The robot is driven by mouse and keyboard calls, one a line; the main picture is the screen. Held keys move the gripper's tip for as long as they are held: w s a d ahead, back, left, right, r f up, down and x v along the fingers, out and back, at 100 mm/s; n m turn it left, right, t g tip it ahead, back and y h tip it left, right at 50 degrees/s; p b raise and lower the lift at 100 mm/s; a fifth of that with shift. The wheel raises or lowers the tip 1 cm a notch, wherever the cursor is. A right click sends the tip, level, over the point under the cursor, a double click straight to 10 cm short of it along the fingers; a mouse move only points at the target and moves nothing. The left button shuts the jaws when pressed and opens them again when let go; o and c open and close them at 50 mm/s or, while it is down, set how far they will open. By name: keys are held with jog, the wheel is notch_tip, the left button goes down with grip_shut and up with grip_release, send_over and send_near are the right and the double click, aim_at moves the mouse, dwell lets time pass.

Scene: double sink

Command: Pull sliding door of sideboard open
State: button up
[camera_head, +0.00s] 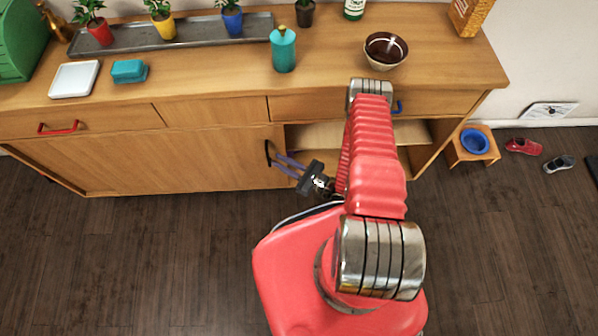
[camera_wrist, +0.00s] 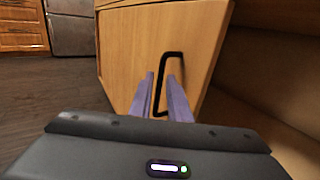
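The wooden sideboard (camera_head: 230,88) stands across the upper part of the head view. Its sliding door (camera_head: 200,165) has a black bar handle (camera_head: 267,152) near its right edge. To the right of that edge an open compartment shows. In the wrist view the door (camera_wrist: 130,62) is close ahead and the handle (camera_wrist: 163,78) stands upright. My gripper (camera_head: 278,160) has purple fingers. In the wrist view its fingertips (camera_wrist: 161,76) are apart, one on each side of the handle bar, with a gap visible between them. I cannot tell whether either finger touches the bar.
Potted plants on a grey tray (camera_head: 190,35), a teal bottle (camera_head: 283,50) and a brown bowl (camera_head: 386,50) stand on top. A small stand with a blue bowl (camera_head: 475,141) and shoes (camera_head: 524,146) are at the right. The dark floor in front is clear.

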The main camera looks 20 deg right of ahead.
jog(key=v, duration=0.7)
jog(key=shift+s+d, duration=0.15)
jog(key=shift+s, duration=0.15)
dwell(0.6)
